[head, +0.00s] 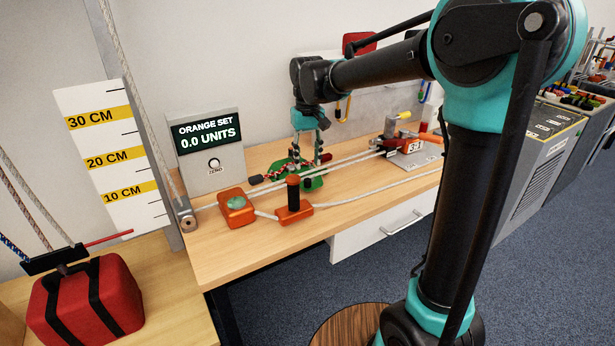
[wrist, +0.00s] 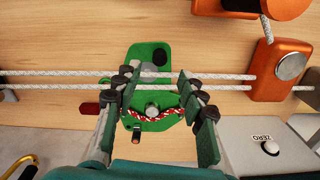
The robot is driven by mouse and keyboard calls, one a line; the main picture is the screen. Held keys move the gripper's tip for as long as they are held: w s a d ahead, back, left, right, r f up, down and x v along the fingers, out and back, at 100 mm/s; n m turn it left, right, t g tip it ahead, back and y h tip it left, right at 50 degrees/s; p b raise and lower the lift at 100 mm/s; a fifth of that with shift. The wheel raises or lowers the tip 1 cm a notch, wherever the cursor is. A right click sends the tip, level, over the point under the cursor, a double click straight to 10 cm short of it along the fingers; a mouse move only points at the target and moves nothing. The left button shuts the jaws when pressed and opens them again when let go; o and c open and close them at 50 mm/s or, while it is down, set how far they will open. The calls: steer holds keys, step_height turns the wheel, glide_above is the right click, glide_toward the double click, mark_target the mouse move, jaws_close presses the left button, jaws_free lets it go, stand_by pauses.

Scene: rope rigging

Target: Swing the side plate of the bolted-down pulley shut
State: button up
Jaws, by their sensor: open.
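A green metal pulley (wrist: 139,55) lies flat on the wooden bench, and it also shows in the head view (head: 313,184). One green part bears a black knob (wrist: 160,58); a silver bolt head (wrist: 152,111) and a red-and-white cord (wrist: 172,114) show at its other end. Two pale rope strands cross over or through it; I cannot tell which. How far its side plate stands open is unclear. My gripper (wrist: 155,82) is open, pointing down over the pulley, its fingers on either side of the middle. It also shows in the head view (head: 307,153). I see no clear contact.
An orange block with a disc (head: 237,205) and another with a black post (head: 293,208) stand nearby on the bench. A display box (head: 207,142) reads 0.0 UNITS. A red bag (head: 85,300) is at the lower left. A metal rope device (head: 413,152) stands right.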

mark_target(308, 180)
step_height(308, 180, down, 6)
steer(key=shift+f, duration=0.25)
jaws_close()
stand_by(0.3)
